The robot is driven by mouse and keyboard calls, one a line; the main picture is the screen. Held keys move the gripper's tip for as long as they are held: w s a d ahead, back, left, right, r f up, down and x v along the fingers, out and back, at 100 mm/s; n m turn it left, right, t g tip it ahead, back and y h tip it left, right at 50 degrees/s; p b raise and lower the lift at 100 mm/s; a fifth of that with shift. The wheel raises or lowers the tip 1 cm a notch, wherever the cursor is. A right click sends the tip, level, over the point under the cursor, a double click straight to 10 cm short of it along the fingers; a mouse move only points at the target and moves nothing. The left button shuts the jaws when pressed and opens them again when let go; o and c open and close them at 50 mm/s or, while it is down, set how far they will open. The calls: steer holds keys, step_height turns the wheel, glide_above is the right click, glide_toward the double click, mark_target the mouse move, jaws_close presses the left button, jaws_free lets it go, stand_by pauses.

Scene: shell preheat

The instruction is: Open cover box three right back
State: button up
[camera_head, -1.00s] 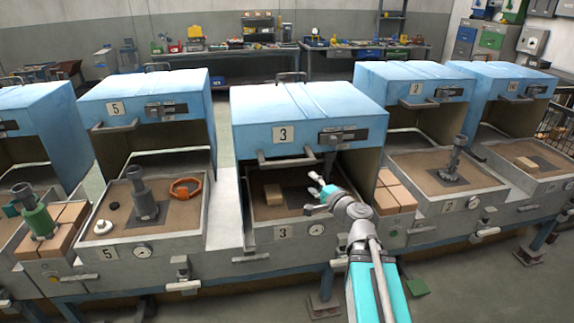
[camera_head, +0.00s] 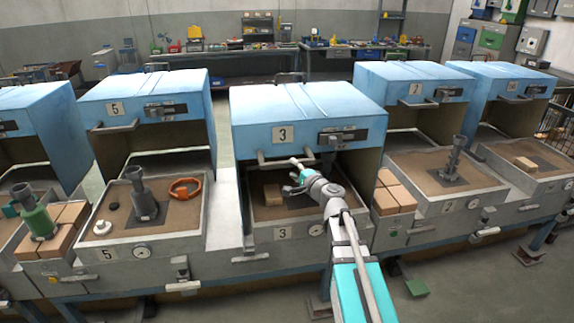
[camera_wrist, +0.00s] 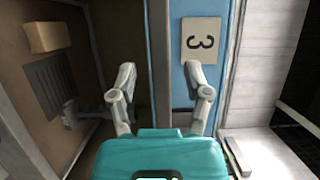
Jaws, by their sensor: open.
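Box three (camera_head: 283,233) carries a "3" plate on its front and stands in the middle of the bench row. Its blue cover (camera_head: 250,112) is raised above it, with its own "3" plate and a grey handle bar (camera_head: 272,159) along the lower front edge. My gripper (camera_head: 299,171) is open at the right part of that handle. In the wrist view, the open fingers (camera_wrist: 160,80) lie on either side of a dark bar (camera_wrist: 161,45), which seems to be the handle, beside the blue cover face (camera_wrist: 180,90). I cannot tell whether they touch it.
Inside box three lie a tan block (camera_head: 273,194) and a dark grate. Box five (camera_head: 150,245) on the left and box two (camera_head: 447,206) on the right have raised covers. Tan bricks (camera_head: 395,200) stand between boxes three and two.

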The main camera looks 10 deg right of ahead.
mark_target(289, 165)
steer(key=shift+x, duration=1.9)
steer(key=shift+c, duration=0.3)
jaws_close()
steer(key=shift+a, duration=0.1)
